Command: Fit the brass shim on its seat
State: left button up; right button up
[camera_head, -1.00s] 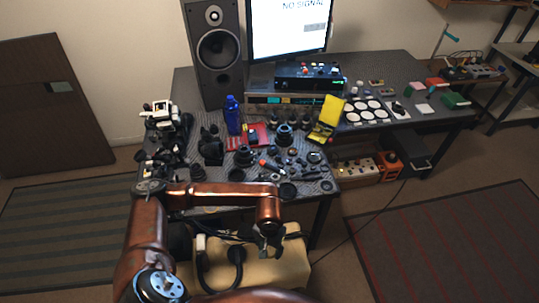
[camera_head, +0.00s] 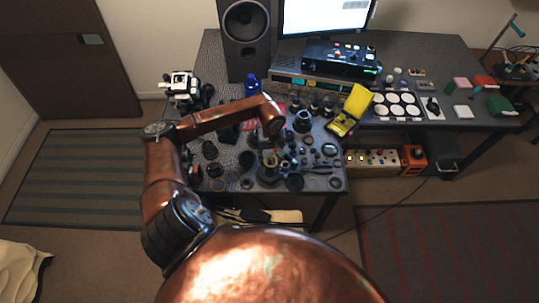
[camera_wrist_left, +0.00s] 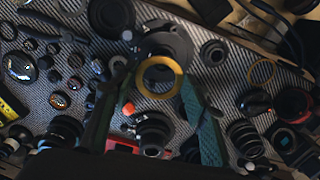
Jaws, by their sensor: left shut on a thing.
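My left gripper (camera_wrist_left: 158,82) has a finger on each side of a flat gold ring, the brass shim (camera_wrist_left: 176,67), and holds it at the fingertips. In the wrist view the shim overlaps a large dark round part (camera_wrist_left: 166,42) on the table; I cannot tell the gap between them, or whether this part is the seat. In the head view my left gripper (camera_head: 270,148) is over the crowded front of the table and the shim is too small to make out clearly. A second thin gold ring (camera_wrist_left: 251,72) lies apart to the right in the wrist view. My right gripper is not seen.
Lens barrels, rings and small glass parts crowd the table (camera_head: 325,184) around the gripper. A speaker (camera_head: 246,40) and a monitor stand at the back. Little bare table shows near the gripper.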

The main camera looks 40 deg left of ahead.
aim_at(270, 169)
pick_arm(q)
jog(key=shift+s+a+f, duration=0.1)
jog(key=shift+s+a, duration=0.1)
jog(key=shift+a, duration=0.1)
jog(key=shift+f, duration=0.25)
jog(key=shift+w+f+b, duration=0.15)
jog(key=shift+f+b, duration=0.2)
jog(key=shift+f, duration=0.85)
jog(key=shift+f+b, duration=0.45)
jog(key=shift+b, duration=0.1)
jog(key=shift+f+b, duration=0.65)
jog(key=shift+f, duration=0.05)
jog(key=shift+f+b, duration=0.55)
jog(key=shift+f, duration=0.25)
jog(key=shift+c, duration=1.2)
jog(key=shift+f+b, duration=0.15)
jog(key=shift+b, duration=0.2)
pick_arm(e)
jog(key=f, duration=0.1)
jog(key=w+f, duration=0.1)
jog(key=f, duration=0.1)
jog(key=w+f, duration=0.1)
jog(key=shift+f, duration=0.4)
